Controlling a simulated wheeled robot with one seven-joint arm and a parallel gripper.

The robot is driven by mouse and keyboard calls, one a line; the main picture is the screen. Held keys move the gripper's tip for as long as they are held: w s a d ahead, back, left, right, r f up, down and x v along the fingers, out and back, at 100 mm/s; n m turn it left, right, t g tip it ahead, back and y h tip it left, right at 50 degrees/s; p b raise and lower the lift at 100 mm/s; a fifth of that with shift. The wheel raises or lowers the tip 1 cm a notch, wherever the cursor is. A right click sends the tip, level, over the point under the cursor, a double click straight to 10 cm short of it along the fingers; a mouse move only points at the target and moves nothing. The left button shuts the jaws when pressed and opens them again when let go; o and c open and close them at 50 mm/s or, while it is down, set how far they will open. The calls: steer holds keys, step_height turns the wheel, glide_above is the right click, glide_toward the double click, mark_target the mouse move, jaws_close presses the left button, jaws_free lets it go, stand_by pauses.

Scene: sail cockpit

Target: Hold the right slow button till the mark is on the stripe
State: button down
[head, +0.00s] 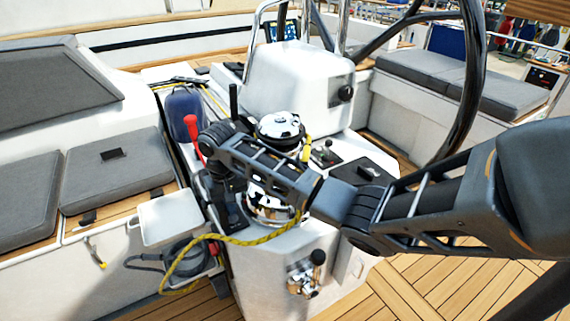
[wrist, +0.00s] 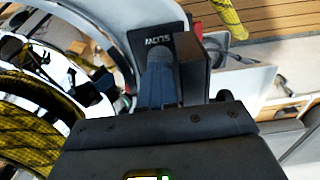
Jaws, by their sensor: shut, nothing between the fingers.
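In the wrist view, a dark panel (wrist: 146,22) carries the word SLOW, seen upside down. My gripper (wrist: 164,50) is shut and empty, its blue-grey fingertips over the panel just by that word. The fingertips hide the button, so I cannot tell whether it is pressed. Yellow rope with dark flecks (wrist: 35,140) is wound on the winch at the left. In the head view, my arm crosses in front of the chrome winches (head: 279,127), and the gripper points down at their left side. I cannot make out the mark or the stripe in either view.
A red-handled lever (head: 193,130) stands close to my wrist. The yellow rope (head: 240,240) hangs in a loop across the white console (head: 270,270). A white tray-like ledge (head: 168,220) and grey cushions (head: 115,165) lie to the left. A large black wheel (head: 470,90) stands behind my arm.

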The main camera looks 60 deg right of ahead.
steer(key=shift+f, duration=0.25)
stand_by(0.4)
steer(key=shift+f, duration=0.35)
steer(key=shift+f+b, duration=0.4)
steer(key=shift+f, duration=0.05)
stand_by(2.2)
step_height(320, 180, up, 3)
steer(key=p, duration=0.4)
steer(key=shift+r, duration=0.2)
step_height(320, 180, up, 6)
steer(key=p, duration=0.5)
steer(key=shift+f, duration=0.1)
